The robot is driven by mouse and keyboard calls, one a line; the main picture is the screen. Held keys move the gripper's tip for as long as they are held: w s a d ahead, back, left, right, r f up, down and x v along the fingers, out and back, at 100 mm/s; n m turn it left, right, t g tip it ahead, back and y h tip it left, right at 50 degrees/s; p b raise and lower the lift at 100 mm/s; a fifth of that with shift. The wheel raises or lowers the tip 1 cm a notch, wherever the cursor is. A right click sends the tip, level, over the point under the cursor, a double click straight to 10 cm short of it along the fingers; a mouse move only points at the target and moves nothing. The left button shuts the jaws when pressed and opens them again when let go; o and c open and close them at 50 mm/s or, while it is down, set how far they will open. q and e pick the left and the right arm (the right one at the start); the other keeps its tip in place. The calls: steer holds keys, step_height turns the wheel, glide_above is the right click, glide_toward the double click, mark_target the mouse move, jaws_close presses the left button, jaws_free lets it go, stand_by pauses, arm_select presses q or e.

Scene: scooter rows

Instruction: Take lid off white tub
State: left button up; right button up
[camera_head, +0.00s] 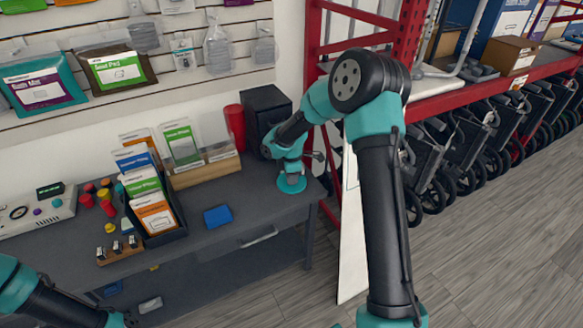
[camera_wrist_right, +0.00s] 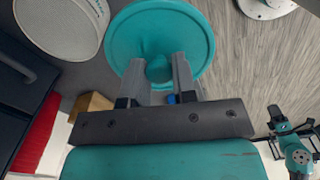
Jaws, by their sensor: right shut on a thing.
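My right gripper (camera_head: 290,168) points down over the right end of the bench. In the right wrist view its two fingers (camera_wrist_right: 160,80) are shut on the knob of a round teal lid (camera_wrist_right: 190,35). The lid also shows in the head view (camera_head: 291,184), below the gripper. A round white-rimmed thing with a grey face (camera_wrist_right: 60,27), likely the white tub, is beside the lid in the right wrist view, partly cut off. I cannot make it out in the head view. My left arm enters at the lower left; its gripper does not show clearly.
A black box (camera_head: 264,108) and a red cylinder (camera_head: 234,127) stand behind my right wrist. A blue block (camera_head: 217,215) lies on the bench (camera_head: 240,236). A packet rack (camera_head: 165,238) stands farther left. Red shelving (camera_head: 312,60) rises at the right.

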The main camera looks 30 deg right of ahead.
mark_target(291, 188)
steer(key=shift+s+a+r, duration=0.1)
steer(key=shift+s+a, duration=0.35)
steer(key=shift+s, duration=0.2)
steer(key=shift+s+a+r, duration=0.1)
steer(key=shift+s+a, duration=0.3)
steer(key=shift+s, duration=0.25)
steer(key=shift+f, duration=0.1)
